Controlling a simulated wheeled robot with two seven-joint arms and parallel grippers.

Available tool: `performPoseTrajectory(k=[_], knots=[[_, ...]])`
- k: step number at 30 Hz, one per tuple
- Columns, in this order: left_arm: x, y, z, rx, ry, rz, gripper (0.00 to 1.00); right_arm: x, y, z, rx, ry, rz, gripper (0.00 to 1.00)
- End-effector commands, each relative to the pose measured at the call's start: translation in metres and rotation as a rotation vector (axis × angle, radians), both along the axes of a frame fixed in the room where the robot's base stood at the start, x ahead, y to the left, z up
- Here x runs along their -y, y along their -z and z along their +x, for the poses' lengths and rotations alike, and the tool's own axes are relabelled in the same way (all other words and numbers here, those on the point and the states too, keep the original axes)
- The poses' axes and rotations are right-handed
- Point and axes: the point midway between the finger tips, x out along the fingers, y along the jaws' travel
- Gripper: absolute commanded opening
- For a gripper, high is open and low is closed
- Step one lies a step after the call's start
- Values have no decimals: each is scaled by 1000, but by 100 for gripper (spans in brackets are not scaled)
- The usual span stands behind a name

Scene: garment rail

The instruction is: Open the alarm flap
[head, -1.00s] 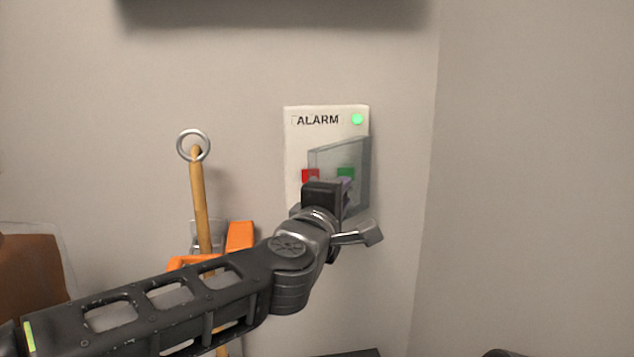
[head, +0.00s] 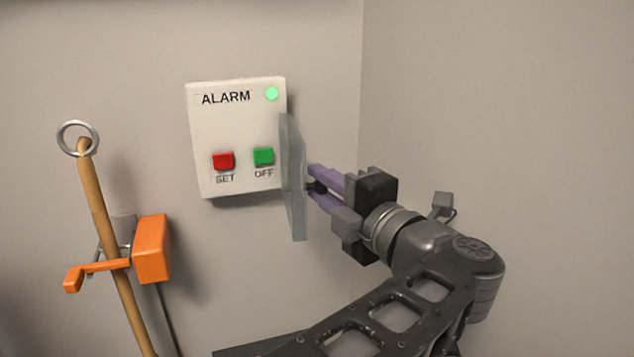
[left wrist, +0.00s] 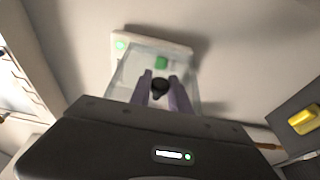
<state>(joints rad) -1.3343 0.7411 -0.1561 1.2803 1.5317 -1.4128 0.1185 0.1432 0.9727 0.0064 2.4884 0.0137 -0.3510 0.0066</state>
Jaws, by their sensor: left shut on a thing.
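The white alarm panel (head: 235,120) is on the wall, with a lit green lamp, a red SET button (head: 223,161) and a green OFF button (head: 263,156). Its clear flap (head: 293,180) is swung out on the panel's right side, standing out from the wall, with both buttons uncovered. My left gripper (head: 313,187) is to the right of the flap, its purple fingers shut on the dark flap knob (head: 319,187). In the left wrist view the fingers close around the dark knob (left wrist: 159,86) in front of the clear flap (left wrist: 125,80). My right gripper is not in view.
A wooden pole (head: 106,230) with a metal ring hangs at the left in an orange wall holder (head: 152,248). A wall corner runs down just right of the panel. The wall above the panel is clear.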

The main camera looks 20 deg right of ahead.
Motion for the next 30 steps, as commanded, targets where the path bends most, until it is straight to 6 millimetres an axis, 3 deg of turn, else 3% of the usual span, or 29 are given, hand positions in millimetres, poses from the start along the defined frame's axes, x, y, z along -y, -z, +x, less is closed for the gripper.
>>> performPoseTrajectory(k=[20, 21, 28, 30], knots=[[0, 1, 2, -2, -63, 0, 0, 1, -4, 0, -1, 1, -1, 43], [0, 1, 2, -2, -63, 0, 24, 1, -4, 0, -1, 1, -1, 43], [0, 0, 2, -2, -63, -1, 43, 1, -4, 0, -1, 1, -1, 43], [0, 0, 2, -1, -63, 0, 44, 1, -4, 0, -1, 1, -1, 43]])
